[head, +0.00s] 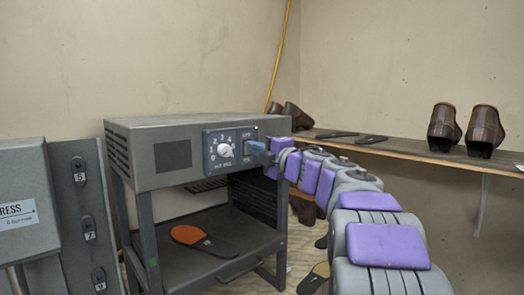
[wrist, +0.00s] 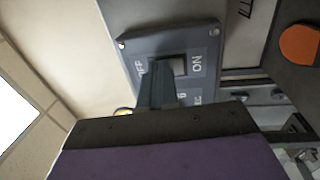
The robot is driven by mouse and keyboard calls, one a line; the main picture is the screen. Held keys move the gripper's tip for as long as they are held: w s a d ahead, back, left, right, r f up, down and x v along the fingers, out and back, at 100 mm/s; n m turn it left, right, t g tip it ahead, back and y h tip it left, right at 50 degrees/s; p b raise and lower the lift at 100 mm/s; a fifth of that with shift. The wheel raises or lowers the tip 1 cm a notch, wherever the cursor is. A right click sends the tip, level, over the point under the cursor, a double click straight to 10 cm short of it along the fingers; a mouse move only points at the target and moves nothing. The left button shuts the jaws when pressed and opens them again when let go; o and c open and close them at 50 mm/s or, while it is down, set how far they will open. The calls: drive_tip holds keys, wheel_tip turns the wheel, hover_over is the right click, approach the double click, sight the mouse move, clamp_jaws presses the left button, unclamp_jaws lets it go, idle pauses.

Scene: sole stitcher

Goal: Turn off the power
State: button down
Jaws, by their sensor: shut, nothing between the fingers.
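The power switch (wrist: 178,66) is a small rocker on a dark panel (wrist: 205,48) in the wrist view, with OFF lettered to its left and ON to its right. The panel is on the front of a grey box-shaped machine (head: 140,135) in the head view, right of a white dial (head: 224,150). My gripper (head: 258,150) is shut and empty in front of the panel. In the wrist view its dark fingers (wrist: 158,82) overlap the switch's left, OFF-side edge and hide part of the panel. I cannot tell whether they touch the switch.
The machine stands on a dark metal frame with a shelf (head: 190,265) holding an orange sole (head: 188,234). A grey press cabinet (head: 20,205) stands at the left. A wooden wall shelf (head: 420,152) with brown shoes (head: 484,130) is at the right, behind my arm.

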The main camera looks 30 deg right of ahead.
drive_tip(key=shift+r, duration=0.1)
idle(0.3)
drive_tip(key=r+g+p, duration=0.1)
drive_tip(key=p, duration=0.5)
drive_tip(key=shift+r, duration=0.15)
drive_tip(key=shift+w+a+f, duration=0.15)
drive_tip(key=shift+a+f, duration=0.05)
drive_tip(key=shift+f, duration=0.05)
